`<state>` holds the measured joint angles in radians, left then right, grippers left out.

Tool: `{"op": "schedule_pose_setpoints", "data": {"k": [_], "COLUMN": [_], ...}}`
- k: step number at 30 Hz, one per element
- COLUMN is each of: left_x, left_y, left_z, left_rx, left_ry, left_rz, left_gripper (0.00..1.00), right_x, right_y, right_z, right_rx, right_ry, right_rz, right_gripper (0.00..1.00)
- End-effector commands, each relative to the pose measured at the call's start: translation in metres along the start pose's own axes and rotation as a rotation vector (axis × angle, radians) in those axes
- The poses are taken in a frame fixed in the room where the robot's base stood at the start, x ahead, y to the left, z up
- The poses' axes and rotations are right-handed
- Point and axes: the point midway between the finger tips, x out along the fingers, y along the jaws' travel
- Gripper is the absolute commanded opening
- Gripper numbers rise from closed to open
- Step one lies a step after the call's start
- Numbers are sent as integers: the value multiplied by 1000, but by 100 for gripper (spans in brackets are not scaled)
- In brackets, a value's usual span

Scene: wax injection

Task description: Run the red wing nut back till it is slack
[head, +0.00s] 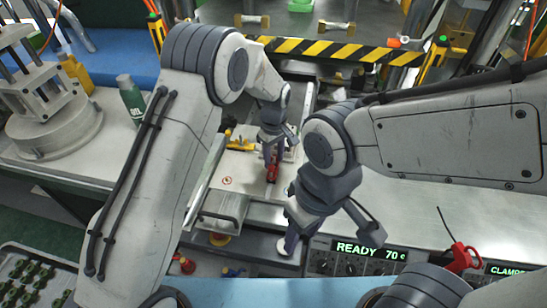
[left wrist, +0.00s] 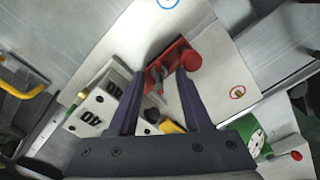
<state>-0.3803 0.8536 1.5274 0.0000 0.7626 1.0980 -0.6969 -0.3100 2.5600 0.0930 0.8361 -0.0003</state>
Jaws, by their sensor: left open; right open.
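The red wing nut (head: 272,174) stands on the pale plate in the middle of the head view. In the left wrist view the red wing nut (left wrist: 170,57) lies at and between my fingertips, with a round red end at its right. My left gripper (head: 272,157) points down over it; in the left wrist view the gripper (left wrist: 160,73) has its two dark fingers spread, one on each side. I cannot tell whether they touch the nut. My right gripper (head: 290,240) is open, lower in the head view, above the front edge of the bench and away from the nut.
A pale block marked 40 (left wrist: 95,105) sits close left of my left fingers. A yellow-handled clamp (head: 238,143) is left of the nut. Red-handled pliers (head: 462,258) lie near the READY display (head: 368,250). A green bottle (head: 131,100) stands at left.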

Motion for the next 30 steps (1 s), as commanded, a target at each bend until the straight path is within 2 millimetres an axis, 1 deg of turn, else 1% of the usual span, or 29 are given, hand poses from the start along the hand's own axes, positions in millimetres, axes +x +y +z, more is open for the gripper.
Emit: {"op": "schedule_pose_setpoints", "data": {"k": [2,5,12,15,18,22,30], "left_x": [-6,-19,-67,-84,-95,-103,-104], "left_y": [1,2,1,1,1,0,0], "left_z": [0,-1,-1,0,0,0,0], "left_rx": [0,0,0,0,0,0,0], "left_ry": [2,3,3,2,1,0,0], "left_rz": [3,6,6,4,2,0,0], "left_gripper": [49,49,49,49,49,49,49], "right_x": [2,6,16,18,19,20,20], "right_y": [0,0,1,1,1,1,1], "right_z": [0,0,1,1,1,1,1], "right_rx": [0,0,0,0,0,0,0], "right_ry": [0,0,0,0,0,0,0], "right_rz": [0,0,0,0,0,0,0], "right_gripper": [50,50,50,50,50,50,50]}}
